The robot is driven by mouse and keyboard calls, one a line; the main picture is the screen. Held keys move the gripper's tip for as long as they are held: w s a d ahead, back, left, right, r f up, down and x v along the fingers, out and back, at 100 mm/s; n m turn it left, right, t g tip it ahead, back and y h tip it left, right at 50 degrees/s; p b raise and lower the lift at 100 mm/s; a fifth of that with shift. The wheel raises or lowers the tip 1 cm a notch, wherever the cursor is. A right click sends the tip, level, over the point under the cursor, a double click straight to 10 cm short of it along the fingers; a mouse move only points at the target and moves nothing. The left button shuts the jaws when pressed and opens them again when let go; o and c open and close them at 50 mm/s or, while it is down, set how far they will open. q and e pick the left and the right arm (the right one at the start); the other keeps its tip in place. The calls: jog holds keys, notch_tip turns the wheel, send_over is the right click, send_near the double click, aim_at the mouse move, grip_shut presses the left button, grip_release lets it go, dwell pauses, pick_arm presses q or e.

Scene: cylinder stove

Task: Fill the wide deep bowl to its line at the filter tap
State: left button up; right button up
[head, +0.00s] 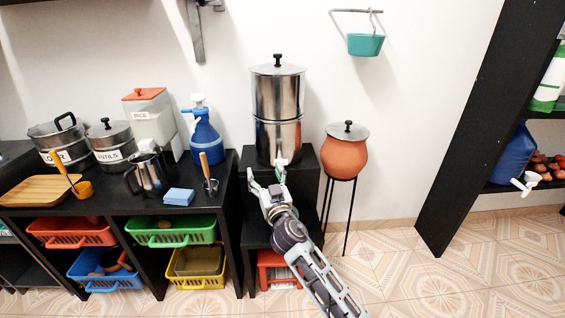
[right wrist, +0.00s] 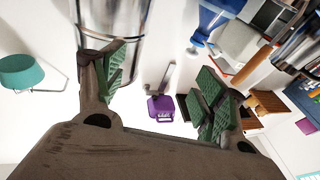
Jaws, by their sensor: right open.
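The steel filter (head: 278,95), a tall lidded two-part cylinder, stands upright on a black stand (head: 308,165). Its tap (head: 281,162) is a small light fitting low on the front, partly covered by my gripper. My right gripper (head: 266,176) is open, its fingers apart in front of the stand and close to the tap; I cannot tell whether one touches it. In the right wrist view, the open jaws (right wrist: 165,78) hold nothing, and the filter (right wrist: 115,28) is behind one finger. I cannot make out a wide deep bowl; my arm hides part of the stand. My left gripper is out of view.
A clay pot (head: 345,156) on a thin tripod stands right of the filter. A blue spray bottle (head: 205,140), steel jug (head: 150,175) and lidded pots crowd the left counter. A teal container (head: 366,44) hangs on the wall. The floor at right is clear.

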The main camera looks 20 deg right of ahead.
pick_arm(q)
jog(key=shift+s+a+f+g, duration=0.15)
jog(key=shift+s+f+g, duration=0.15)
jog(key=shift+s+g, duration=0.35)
pick_arm(e)
jog(key=d+f+m+g+h, duration=0.3)
jog(key=d+f+h, duration=0.1)
jog(key=d+h, duration=0.1)
jog(key=shift+d+f, duration=0.35)
jog(key=shift+d, duration=0.2)
jog(key=shift+r, duration=0.1)
